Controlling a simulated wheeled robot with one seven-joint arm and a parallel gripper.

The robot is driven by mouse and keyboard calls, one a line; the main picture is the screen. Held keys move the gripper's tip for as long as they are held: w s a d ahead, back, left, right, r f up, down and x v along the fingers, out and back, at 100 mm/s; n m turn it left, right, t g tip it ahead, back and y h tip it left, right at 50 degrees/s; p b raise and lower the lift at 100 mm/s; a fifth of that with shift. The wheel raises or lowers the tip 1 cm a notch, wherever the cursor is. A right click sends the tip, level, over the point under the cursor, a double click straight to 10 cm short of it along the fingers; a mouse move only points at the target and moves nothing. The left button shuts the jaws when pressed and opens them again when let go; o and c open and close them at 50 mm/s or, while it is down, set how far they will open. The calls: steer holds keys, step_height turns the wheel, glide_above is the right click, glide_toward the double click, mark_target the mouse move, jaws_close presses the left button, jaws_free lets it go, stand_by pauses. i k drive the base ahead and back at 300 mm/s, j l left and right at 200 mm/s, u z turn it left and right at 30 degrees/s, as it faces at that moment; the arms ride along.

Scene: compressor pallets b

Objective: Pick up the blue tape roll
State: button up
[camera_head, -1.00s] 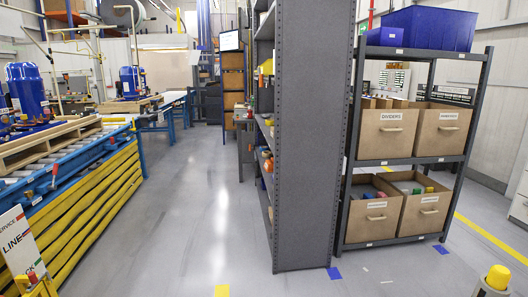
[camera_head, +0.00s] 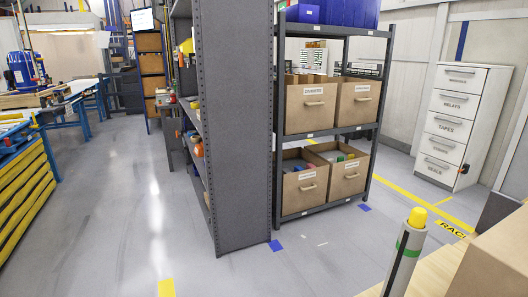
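No blue tape roll can be made out. A white drawer cabinet (camera_head: 456,124) stands at the right by the wall. One of its drawers is labelled TAPES (camera_head: 447,126), another RELAYS, and its drawers look shut. Small blue patches (camera_head: 275,245) lie flat on the floor by the shelves and look like floor marks. My gripper is not in view.
A tall grey shelf (camera_head: 234,120) stands in the middle. A rack (camera_head: 328,134) beside it holds cardboard bins and blue bins. A yellow-topped post (camera_head: 417,218) and a wooden surface (camera_head: 436,275) are near at lower right. The left aisle floor (camera_head: 120,200) is clear.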

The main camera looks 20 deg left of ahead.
mark_target(192, 134)
steer(key=i+j+u, duration=0.25)
steer(key=j+u, duration=0.15)
steer(key=i+j+u, duration=0.55)
steer(key=i+u, duration=0.15)
steer(key=u, duration=0.15)
steer(key=i+j+u, duration=0.2)
steer(key=i, duration=0.35)
steer(key=i+u, duration=0.15)
steer(key=i, duration=0.4)
steer(key=i+j+z, duration=0.1)
steer(key=i+z, duration=0.15)
steer(key=i, duration=1.6)
steer(key=i+l+u, duration=0.1)
steer(key=i+u, duration=0.3)
steer(key=i, duration=1.45)
steer(key=i+z, duration=0.25)
steer(key=i, duration=0.7)
steer(key=i+j+z, duration=0.1)
steer(key=i+z, duration=0.15)
steer(key=i, duration=0.7)
steer(key=i+z, duration=0.45)
steer(key=i, duration=0.2)
steer(key=i+j+z, duration=0.15)
steer(key=i+z, duration=0.35)
steer(key=i+l+z, duration=0.1)
steer(key=i+z, duration=0.4)
steer(key=i+l, duration=0.05)
steer(key=i, duration=0.05)
